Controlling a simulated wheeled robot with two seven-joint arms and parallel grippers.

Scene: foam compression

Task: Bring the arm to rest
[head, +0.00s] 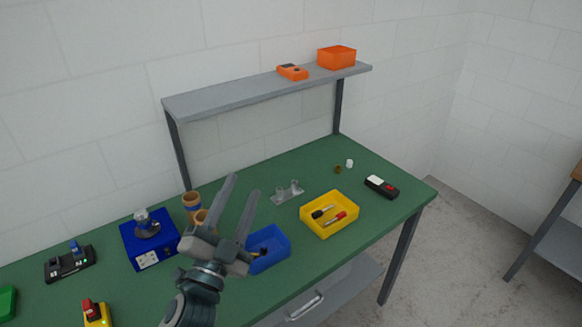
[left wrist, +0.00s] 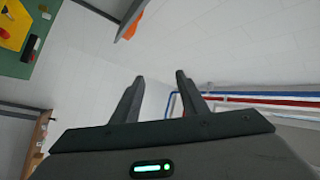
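My left gripper (head: 244,183) is raised above the front part of the green table (head: 330,263), fingers pointing up and away. Its two fingers are apart with nothing between them. In the left wrist view the fingers (left wrist: 160,78) also stand apart, with only wall behind the gap. In the head view the gripper covers part of a blue bin (head: 278,250) and of the brown cups beside it. My right gripper is in neither view.
A yellow bin (head: 345,224) holding markers stands right of the blue bin. A blue device (head: 148,258) and a black device (head: 70,263) stand left. A grey shelf (head: 235,95) with an orange bin (head: 337,57) spans the back.

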